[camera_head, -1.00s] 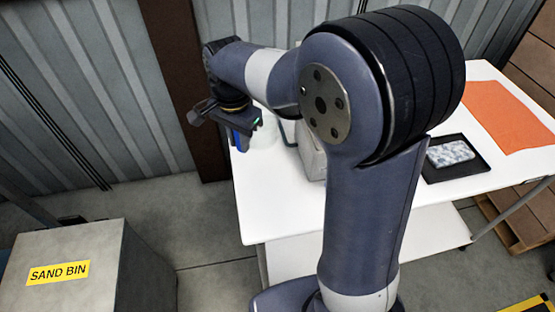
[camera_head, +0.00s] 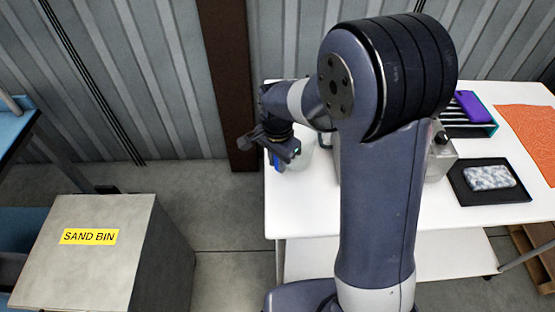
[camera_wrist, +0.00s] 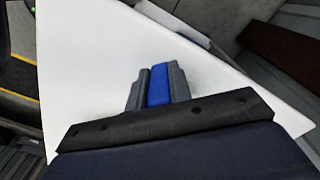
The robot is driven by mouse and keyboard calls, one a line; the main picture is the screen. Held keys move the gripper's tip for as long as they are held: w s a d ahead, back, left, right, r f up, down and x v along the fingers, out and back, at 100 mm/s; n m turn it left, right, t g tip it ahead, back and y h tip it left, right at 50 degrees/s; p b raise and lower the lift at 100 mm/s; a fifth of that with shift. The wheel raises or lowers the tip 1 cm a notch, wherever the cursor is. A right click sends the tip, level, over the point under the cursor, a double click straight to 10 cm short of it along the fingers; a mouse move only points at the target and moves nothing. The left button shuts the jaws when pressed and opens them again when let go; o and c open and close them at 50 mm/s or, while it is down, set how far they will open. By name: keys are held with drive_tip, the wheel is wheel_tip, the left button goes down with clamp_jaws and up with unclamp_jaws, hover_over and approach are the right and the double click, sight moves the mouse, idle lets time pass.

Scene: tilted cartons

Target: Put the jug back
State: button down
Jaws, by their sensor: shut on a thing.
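My gripper (camera_head: 282,152) is at the left end of the white table, its body partly covering what it holds. It is shut on a blue part, seen in the wrist view between the two grey fingers (camera_wrist: 157,84). I take this blue piece (camera_wrist: 158,86) to be the jug's handle. In the head view, a pale, see-through body, the jug (camera_head: 302,154), shows just right of the gripper, with a bit of blue below the jaws. The jug's base is hard to make out against the white table, so I cannot tell whether it touches.
The white table (camera_head: 300,214) carries a grey metal box (camera_head: 440,163) partly behind my arm, a black tray (camera_head: 500,197) with a patterned packet (camera_head: 489,177), a purple item (camera_head: 475,106) in a rack and an orange mat (camera_head: 530,135). A sand bin (camera_head: 85,270) stands left, near a blue-topped bench (camera_head: 12,125).

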drive_tip(key=c, duration=1.7)
unclamp_jaws()
drive_tip(key=shift+f, duration=0.15)
drive_tip(key=shift+c, duration=0.2)
drive_tip(key=o, duration=0.5)
drive_tip(key=shift+c, duration=0.2)
wheel_tip(320, 180, up, 12)
drive_tip(key=shift+r, duration=0.2)
